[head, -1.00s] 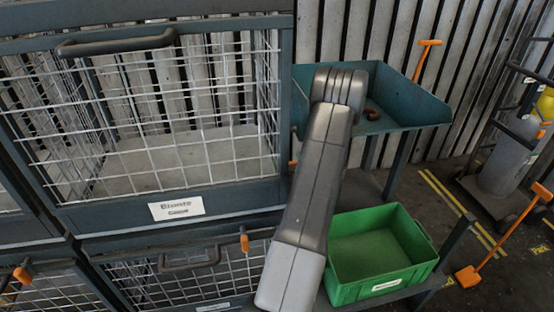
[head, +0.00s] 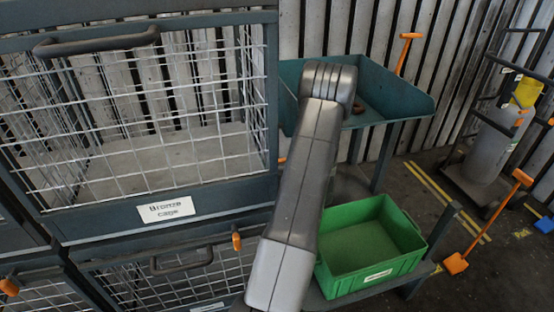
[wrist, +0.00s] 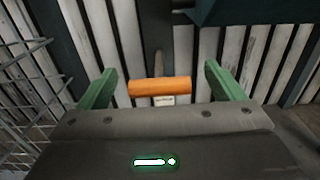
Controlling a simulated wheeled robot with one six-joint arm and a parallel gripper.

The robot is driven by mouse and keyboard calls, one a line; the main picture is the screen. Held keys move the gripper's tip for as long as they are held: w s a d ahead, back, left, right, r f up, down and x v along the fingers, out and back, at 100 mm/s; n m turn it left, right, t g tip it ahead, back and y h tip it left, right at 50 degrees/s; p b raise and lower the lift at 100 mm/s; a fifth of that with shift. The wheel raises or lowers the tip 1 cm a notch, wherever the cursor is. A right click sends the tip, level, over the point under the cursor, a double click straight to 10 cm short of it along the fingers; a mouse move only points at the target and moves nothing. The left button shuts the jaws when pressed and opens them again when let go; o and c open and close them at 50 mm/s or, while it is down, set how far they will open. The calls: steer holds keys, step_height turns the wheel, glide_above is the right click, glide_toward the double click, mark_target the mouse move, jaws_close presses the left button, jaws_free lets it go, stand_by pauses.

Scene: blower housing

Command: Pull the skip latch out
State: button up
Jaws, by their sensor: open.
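An orange bar handle (wrist: 160,86) on a dark stem, with a small white tag below it, is in the middle of the wrist view. It looks like the skip latch, but the tag is too small to read. My gripper (wrist: 160,70) is open, its green fingers standing left and right of the handle with a gap on each side. Nothing is held. In the head view my arm hides the gripper; a small orange piece (head: 282,160) shows at the cage's right edge, and I cannot tell if it is the same handle.
The bronze cage (head: 165,209) stands at left, above another mesh cage (head: 125,285) with orange handles. A teal tray (head: 410,106) stands behind my arm. A green bin (head: 370,281) sits at lower right. An orange shovel (head: 457,263) and a cylinder trolley (head: 485,185) are farther right.

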steer(key=s+d, duration=0.2)
steer(key=s, duration=1)
steer(key=shift+s+d, duration=0.3)
steer(key=shift+s, duration=0.1)
steer(key=shift+w, duration=0.1)
steer(key=w+a, duration=0.1)
steer(key=w, duration=0.3)
steer(key=w+a, duration=0.1)
steer(key=w, duration=0.4)
steer(key=w+a, duration=0.1)
steer(key=w, duration=0.3)
steer(key=shift+w, duration=0.4)
steer(key=shift+d, duration=0.1)
